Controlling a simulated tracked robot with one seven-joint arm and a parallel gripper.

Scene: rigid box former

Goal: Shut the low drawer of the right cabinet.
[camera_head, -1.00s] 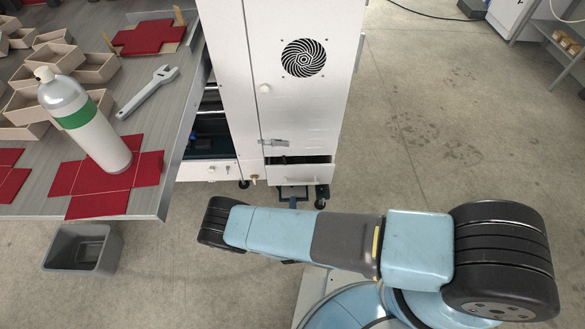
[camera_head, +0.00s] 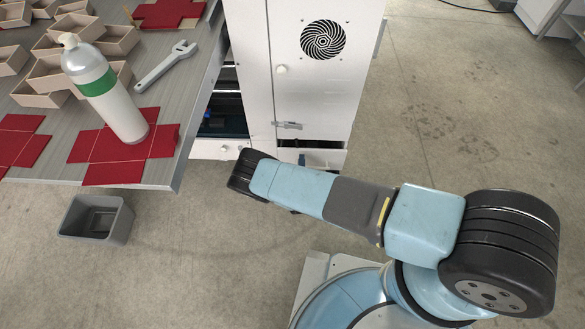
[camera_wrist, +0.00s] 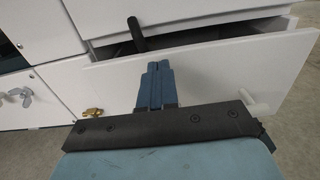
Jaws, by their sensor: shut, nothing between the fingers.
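The white right cabinet (camera_head: 315,85) stands at the top middle of the head view. Its low drawer (camera_head: 322,158) is partly out, with a dark gap above its front. In the wrist view the white drawer front (camera_wrist: 225,65) slants across the picture, and the open inside shows behind it. A dark rod (camera_wrist: 137,35) sticks up behind the front's top edge. My gripper (camera_wrist: 156,75) is shut and empty, with its blue fingers in front of the drawer front. I cannot tell whether they touch.
A grey table (camera_head: 50,175) at left holds a bottle (camera_head: 105,90), a wrench (camera_head: 165,65), box trays and red box blanks. A grey bin (camera_head: 97,222) stands on the floor below it. Concrete floor on the right is clear.

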